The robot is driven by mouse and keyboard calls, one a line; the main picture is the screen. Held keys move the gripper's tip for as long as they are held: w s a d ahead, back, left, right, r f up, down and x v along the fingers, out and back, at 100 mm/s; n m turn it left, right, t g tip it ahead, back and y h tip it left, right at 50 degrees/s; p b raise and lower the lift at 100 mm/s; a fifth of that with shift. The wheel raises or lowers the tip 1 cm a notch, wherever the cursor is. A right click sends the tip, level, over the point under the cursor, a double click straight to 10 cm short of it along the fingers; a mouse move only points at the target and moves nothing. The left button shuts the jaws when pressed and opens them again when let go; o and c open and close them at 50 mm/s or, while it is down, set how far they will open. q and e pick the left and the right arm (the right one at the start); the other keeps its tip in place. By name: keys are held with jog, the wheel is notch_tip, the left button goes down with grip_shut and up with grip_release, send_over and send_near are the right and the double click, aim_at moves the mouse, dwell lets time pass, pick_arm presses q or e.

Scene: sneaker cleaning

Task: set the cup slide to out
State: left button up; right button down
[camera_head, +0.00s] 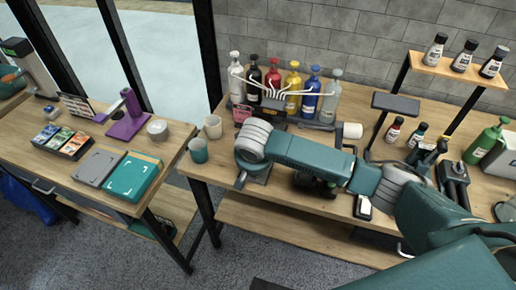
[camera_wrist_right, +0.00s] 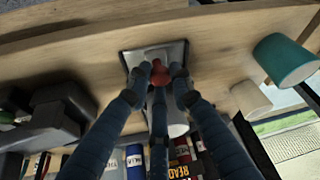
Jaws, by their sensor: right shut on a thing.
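In the right wrist view, my right gripper (camera_wrist_right: 160,76) has its three dark blue fingers closed around a small red knob (camera_wrist_right: 160,73). The knob stands over a grey plate with a dark rim (camera_wrist_right: 133,62), which looks like the cup slide. The plate lies on the wooden bench close to its front edge. My fingers cover much of it, so I cannot tell how far the slide is out. In the head view, my right arm reaches in from the right over the bench, and its wrist hides the knob and fingertips. My left gripper is in neither view.
A teal cup (camera_head: 198,151) and a cream cup (camera_head: 213,126) stand left of my right wrist. Several coloured bottles stand in a rack (camera_head: 275,103) behind it. A dark device (camera_head: 313,183) sits below my forearm. A gap separates this bench from the left bench.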

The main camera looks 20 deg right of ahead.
jog(key=shift+s+a+p, duration=0.25)
jog(key=shift+s+a, duration=0.1)
jog(key=shift+s, duration=0.2)
jog(key=shift+s+a+p, duration=0.25)
jog(key=shift+s+a, duration=0.05)
jog(key=shift+s, duration=0.2)
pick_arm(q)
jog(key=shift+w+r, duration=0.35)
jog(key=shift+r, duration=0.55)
pick_arm(e)
jog(key=shift+f, duration=0.1)
jog(key=c, duration=1.5)
grip_release()
jog(key=shift+s+a, duration=0.1)
jog(key=shift+c, duration=0.2)
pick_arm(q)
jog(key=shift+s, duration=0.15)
pick_arm(e)
jog(key=shift+s, duration=0.1)
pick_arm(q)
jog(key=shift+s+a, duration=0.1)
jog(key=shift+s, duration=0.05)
pick_arm(e)
jog(key=shift+r, duration=0.2)
jog(key=v, duration=1.1)
jog(key=shift+s+r, duration=0.2)
jog(key=shift+r, duration=0.15)
jog(key=shift+a, duration=0.15)
